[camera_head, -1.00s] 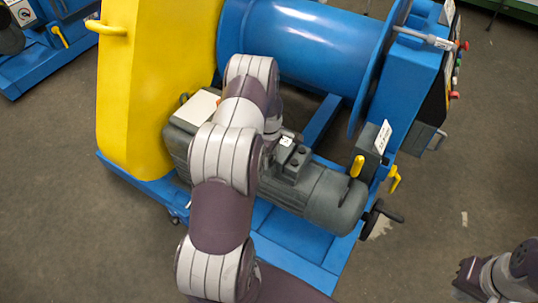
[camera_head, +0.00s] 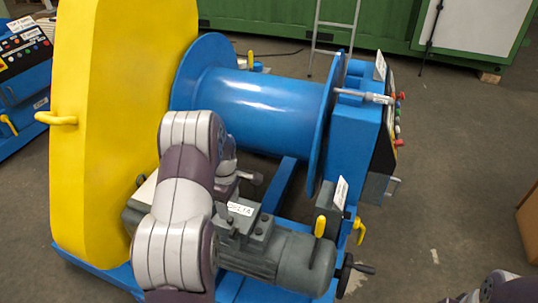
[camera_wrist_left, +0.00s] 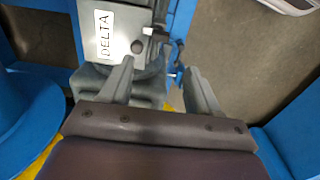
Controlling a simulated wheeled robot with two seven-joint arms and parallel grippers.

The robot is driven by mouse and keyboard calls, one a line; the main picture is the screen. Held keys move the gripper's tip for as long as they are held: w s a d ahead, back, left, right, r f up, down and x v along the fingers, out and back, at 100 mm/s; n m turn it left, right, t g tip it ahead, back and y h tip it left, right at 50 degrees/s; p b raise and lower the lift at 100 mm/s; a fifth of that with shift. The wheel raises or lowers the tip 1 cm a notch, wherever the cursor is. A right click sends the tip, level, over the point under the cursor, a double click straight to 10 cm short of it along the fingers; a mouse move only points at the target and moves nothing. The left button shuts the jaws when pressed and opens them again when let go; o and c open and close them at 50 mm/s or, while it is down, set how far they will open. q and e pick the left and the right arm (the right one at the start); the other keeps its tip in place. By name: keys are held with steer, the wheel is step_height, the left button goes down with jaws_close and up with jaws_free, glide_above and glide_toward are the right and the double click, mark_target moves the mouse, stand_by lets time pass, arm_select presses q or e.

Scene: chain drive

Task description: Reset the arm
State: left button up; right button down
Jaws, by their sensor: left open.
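My left arm (camera_head: 178,210) rises from the bottom of the head view in front of the blue drum machine. My left gripper (camera_wrist_left: 158,72) shows clearly in the left wrist view, its two grey fingers apart with nothing held between them. Beyond the fingers is a grey housing with a white DELTA label (camera_wrist_left: 104,36). In the head view the gripper is mostly hidden behind the arm, close above the grey motor (camera_head: 280,258). Part of my right arm (camera_head: 508,288) shows at the bottom right corner; its gripper is not visible.
A blue drum (camera_head: 262,110) stands behind the motor, with a tall yellow cover (camera_head: 115,130) on its left. A control box with buttons (camera_head: 385,140) and a hand crank (camera_head: 346,272) are on the right. Floor (camera_head: 450,180) is clear there, with a brown box (camera_head: 530,225) at the edge.

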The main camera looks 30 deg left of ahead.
arm_select(q)
steer(key=s+d+r+m, duration=0.4)
steer(key=s+d+m, duration=0.4)
steer(key=d+m, duration=0.2)
steer(key=s+d+r+m, duration=0.5)
steer(key=s+d+m, duration=0.4)
step_height(320, 180, up, 14)
steer(key=d+t+p, duration=0.1)
steer(key=p, duration=1.2)
steer(key=shift+w+d+f+m, duration=0.15)
steer(key=shift+w+d+m, duration=0.15)
steer(key=shift+w, duration=0.1)
